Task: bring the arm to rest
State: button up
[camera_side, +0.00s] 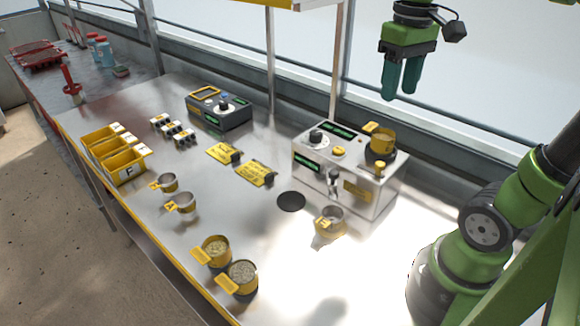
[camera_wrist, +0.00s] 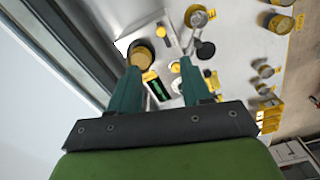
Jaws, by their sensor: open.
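My gripper (camera_side: 403,78) is raised high at the upper right in the side view, above and behind the seeder machine. Its two green fingers point down, stand apart and hold nothing. In the wrist view the open fingers (camera_wrist: 165,85) reach up over the blurred bench. The metal seeder (camera_side: 346,178) stands on the bench below, with a yellow-banded cup (camera_side: 381,143) on its top right. My gripper touches nothing.
A grey control box (camera_side: 219,110), yellow bins (camera_side: 112,152), several cups such as one with grain (camera_side: 243,274), and two yellow cards (camera_side: 224,152) lie on the metal bench (camera_side: 200,190). A post (camera_side: 338,60) and window rails stand behind. The air around my gripper is clear.

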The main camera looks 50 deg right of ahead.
jog(key=a+f+t+y, duration=0.1)
jog(key=a+f+t, duration=0.2)
jog(key=a, duration=0.2)
jog(key=a+f+m+t+y, duration=0.1)
jog(key=a+f+t, duration=0.2)
jog(key=a, duration=0.3)
jog(key=shift+w+f+t, duration=0.25)
jog(key=shift+t, duration=0.35)
dwell(1.0)
